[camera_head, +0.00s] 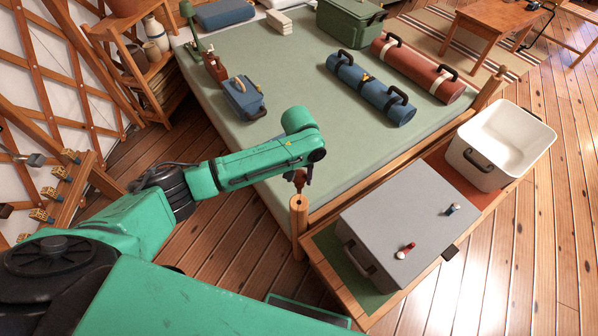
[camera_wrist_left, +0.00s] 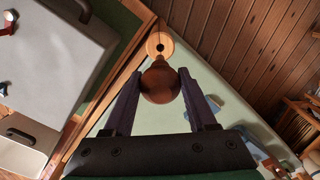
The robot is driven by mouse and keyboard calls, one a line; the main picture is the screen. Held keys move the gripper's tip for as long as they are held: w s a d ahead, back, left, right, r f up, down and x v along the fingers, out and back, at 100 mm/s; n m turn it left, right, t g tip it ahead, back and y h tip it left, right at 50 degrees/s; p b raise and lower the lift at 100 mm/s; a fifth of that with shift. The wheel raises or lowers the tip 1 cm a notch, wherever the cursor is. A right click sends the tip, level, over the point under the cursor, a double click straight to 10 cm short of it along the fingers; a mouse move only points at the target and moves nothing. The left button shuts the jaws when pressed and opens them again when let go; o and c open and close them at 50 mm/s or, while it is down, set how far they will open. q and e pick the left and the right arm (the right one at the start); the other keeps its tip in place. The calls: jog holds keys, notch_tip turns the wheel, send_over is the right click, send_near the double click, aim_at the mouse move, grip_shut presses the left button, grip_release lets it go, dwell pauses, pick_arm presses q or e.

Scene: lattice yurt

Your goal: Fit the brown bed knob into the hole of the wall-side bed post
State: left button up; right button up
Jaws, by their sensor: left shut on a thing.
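The brown bed knob (camera_wrist_left: 160,82) is between the two fingers of my left gripper (camera_wrist_left: 163,88) in the left wrist view. My left gripper (camera_head: 303,180) is shut on it. In the head view only a small brown bit of the knob (camera_head: 299,178) shows below the arm. The wall-side bed post (camera_head: 299,222) stands upright at the near corner of the bed; its round top with a dark hole (camera_wrist_left: 160,46) shows just beyond the knob's narrow end. The knob looks close to the hole; I cannot tell whether they touch. My right gripper is out of view.
The green bed (camera_head: 290,95) carries a blue roll (camera_head: 370,88), a red roll (camera_head: 418,68) and a blue box (camera_head: 244,98). A grey box (camera_head: 400,222) and a white tub (camera_head: 500,143) stand on the bench at the bed's foot. Wood floor is clear left of the post.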

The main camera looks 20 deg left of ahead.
aim_at(299, 187)
pick_arm(q)
notch_tip(299, 187, down, 5)
jog(key=shift+r+b, duration=0.1)
jog(key=shift+b, duration=1.05)
jog(key=shift+f, duration=0.45)
jog(key=shift+r, duration=0.1)
jog(key=shift+p, duration=0.3)
